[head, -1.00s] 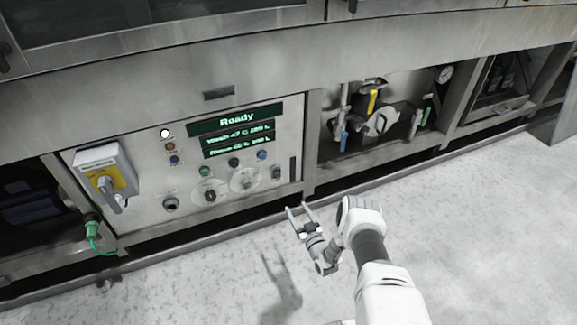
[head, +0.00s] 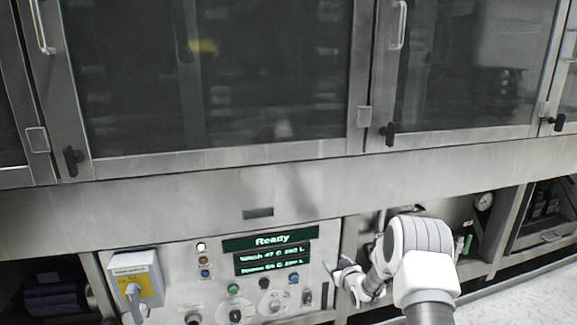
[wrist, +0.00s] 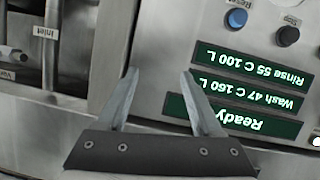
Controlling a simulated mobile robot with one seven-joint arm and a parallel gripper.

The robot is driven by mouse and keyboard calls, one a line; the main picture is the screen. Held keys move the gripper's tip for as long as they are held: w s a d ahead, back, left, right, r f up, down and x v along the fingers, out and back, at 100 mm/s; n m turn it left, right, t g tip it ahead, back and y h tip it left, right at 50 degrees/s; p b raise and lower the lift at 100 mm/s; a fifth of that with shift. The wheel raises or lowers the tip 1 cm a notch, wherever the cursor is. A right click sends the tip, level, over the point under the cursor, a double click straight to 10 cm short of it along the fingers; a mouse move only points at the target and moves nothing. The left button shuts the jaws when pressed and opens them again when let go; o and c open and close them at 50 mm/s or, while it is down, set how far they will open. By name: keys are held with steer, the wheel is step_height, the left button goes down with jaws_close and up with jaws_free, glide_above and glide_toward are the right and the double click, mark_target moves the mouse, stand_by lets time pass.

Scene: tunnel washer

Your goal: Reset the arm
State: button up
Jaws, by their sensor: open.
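My gripper (head: 336,267) is at the end of my raised arm, in front of the right side of the washer's control panel (head: 215,293). In the wrist view, the two fingers of my gripper (wrist: 159,72) are spread apart with nothing between them. The panel's green display (head: 270,251) reads Ready, with a wash line and a rinse line. The display also shows upside down in the wrist view (wrist: 240,92), to the right of the fingers. Whether the fingertips touch the panel cannot be told, but they look apart from it.
A grey switch box with a yellow label (head: 138,284) sticks out at the panel's left. Glass doors (head: 215,75) with black latches are above. An open bay with a gauge (head: 484,201) and pipes is behind my arm. Pale floor (head: 530,292) is clear at lower right.

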steer(key=s+r+g+h, duration=0.1)
steer(key=s+r, duration=0.1)
steer(key=r, duration=0.6)
steer(key=s+r+g+h, duration=0.1)
steer(key=s+r, duration=0.2)
steer(key=r, duration=0.4)
steer(key=s+d+r+m+g+h, duration=0.1)
steer(key=s+r+m+g, duration=0.1)
steer(key=s+r, duration=0.95)
steer(key=s+a+r+m+g, duration=0.1)
steer(key=s+g, duration=0.1)
steer(key=s, duration=1.5)
steer(key=s+a+r+m+g, duration=0.1)
steer(key=s+r+g, duration=0.1)
steer(key=s, duration=1.4)
step_height(320, 180, up, 28)
steer(key=p, duration=2.8)
steer(key=shift+s+a+p, duration=0.15)
steer(key=shift+a+p, duration=0.05)
steer(key=shift+p, duration=0.1)
